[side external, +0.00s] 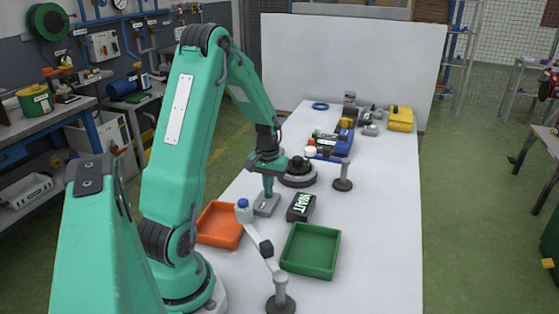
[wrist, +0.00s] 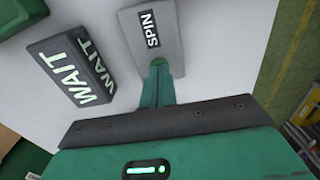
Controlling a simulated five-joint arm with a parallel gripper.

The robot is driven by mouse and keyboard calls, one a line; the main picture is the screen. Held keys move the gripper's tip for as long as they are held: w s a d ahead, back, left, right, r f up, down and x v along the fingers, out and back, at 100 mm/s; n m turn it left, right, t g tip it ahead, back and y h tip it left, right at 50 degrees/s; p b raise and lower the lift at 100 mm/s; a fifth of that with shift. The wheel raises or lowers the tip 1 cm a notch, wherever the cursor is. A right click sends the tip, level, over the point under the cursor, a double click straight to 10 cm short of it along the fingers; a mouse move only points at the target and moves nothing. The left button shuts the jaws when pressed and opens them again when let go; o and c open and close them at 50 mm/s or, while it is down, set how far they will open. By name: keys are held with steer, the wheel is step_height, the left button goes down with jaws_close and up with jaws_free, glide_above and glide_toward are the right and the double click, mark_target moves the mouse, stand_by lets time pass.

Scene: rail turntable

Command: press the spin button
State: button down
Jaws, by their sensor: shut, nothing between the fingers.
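My gripper (side external: 268,192) points down with its fingers shut and empty, over the grey button plate (side external: 266,207). The wrist view shows the plate (wrist: 140,22) with its black SPIN label (wrist: 152,29). A dark box sign (side external: 301,207) reads WAIT in lit letters, and also shows beside the plate in the wrist view (wrist: 75,68). The dark round turntable (side external: 297,180) stands behind the plate.
An orange tray (side external: 214,238) and a green tray (side external: 310,272) lie in front. A post (side external: 280,290) with a slanted arm and a second post (side external: 342,178) stand nearby. A yellow box (side external: 400,118) is far back. The table's right side is clear.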

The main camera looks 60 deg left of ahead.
steer(key=shift+s+f, duration=0.1)
steer(key=shift+f, duration=0.6)
steer(key=shift+d, duration=0.1)
steer(key=shift+r, duration=0.1)
step_height(320, 180, up, 14)
steer(key=shift+w+a+r, duration=0.2)
steer(key=shift+w+r, duration=0.05)
steer(key=shift+d, duration=0.1)
stand_by(0.6)
steer(key=d+r+m+t+y, duration=0.15)
steer(key=d+r+m, duration=0.4)
steer(key=d, duration=0.85)
steer(key=s+d+r+m+t, duration=0.1)
steer(key=s+d+t, duration=0.1)
steer(key=s+d, duration=0.2)
steer(key=s+d+r+m+t+h, duration=0.1)
steer(key=s+d, duration=0.3)
steer(key=d, duration=0.5)
steer(key=shift+s+r+m+t, duration=0.35)
steer(key=shift+r+m+t, duration=0.15)
steer(key=shift+m, duration=0.25)
